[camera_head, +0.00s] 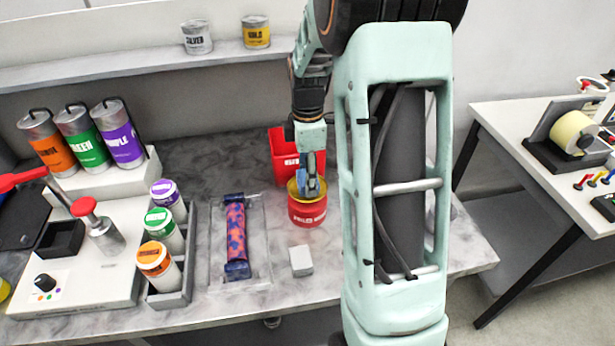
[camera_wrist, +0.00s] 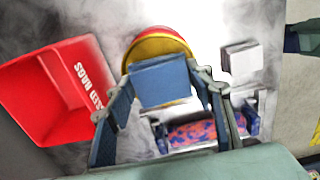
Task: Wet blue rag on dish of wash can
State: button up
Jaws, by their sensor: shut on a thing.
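The wash can (camera_head: 307,213) is a red can with a yellow dish on top, standing on the marbled bench. It also shows in the wrist view (camera_wrist: 157,40), partly hidden behind the rag. My gripper (camera_head: 308,190) points down right over the dish. In the wrist view my gripper (camera_wrist: 164,88) is shut on the folded blue rag (camera_wrist: 160,82), which spans its fingers. The rag is over the dish; I cannot tell whether it touches it.
A red used-rags bin (camera_head: 281,152) stands just behind the can. A pink-and-blue patterned roller (camera_head: 236,235) lies in a clear tray to the left. A white block (camera_head: 301,262) sits in front. Ink jars (camera_head: 164,230) stand farther left.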

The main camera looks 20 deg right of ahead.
jog(key=shift+r+p, duration=1.65)
jog(key=shift+r, duration=1.05)
jog(key=shift+f, duration=0.1)
